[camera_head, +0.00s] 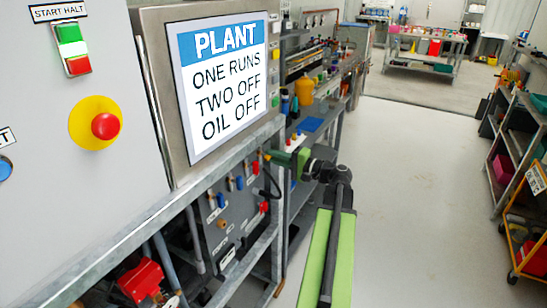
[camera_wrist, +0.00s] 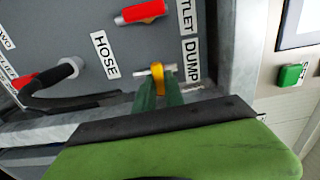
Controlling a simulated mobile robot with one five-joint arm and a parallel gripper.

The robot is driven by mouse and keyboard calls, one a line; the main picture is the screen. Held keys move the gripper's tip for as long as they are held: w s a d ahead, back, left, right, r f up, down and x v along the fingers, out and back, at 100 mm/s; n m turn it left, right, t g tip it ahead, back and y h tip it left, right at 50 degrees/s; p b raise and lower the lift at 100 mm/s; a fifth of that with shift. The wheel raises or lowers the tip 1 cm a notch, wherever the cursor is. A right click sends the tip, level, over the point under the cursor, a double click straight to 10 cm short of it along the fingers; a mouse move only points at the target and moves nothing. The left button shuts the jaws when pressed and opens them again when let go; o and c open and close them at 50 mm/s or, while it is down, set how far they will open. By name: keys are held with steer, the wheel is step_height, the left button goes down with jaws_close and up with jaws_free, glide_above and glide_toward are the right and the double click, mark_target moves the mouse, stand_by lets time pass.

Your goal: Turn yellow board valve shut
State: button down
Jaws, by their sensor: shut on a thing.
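The yellow board valve (camera_wrist: 160,80) is on the grey board in the wrist view, beside the label DUMP. A short pale metal stub crosses behind its top. My gripper (camera_wrist: 160,92) has its two dark green fingers shut on the yellow handle, one on each side. The lower part of the handle is hidden between the fingers. In the head view my green gripper (camera_head: 290,158) reaches left to the board's right edge, and the yellow handle is too small to make out clearly there.
A red valve handle (camera_wrist: 143,12) sits above on the board. A black hose (camera_wrist: 55,78) with a red part is at the left. A metal frame post (camera_wrist: 238,50) stands close on the right. In the head view the floor (camera_head: 420,180) to the right is clear.

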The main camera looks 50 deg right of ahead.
stand_by(0.6)
steer(key=c, duration=1.4)
jaws_free()
steer(key=shift+c, duration=0.2)
steer(key=shift+s, duration=0.1)
steer(key=v, duration=1.7)
steer(key=shift+s, duration=0.15)
steer(key=shift+f, duration=0.1)
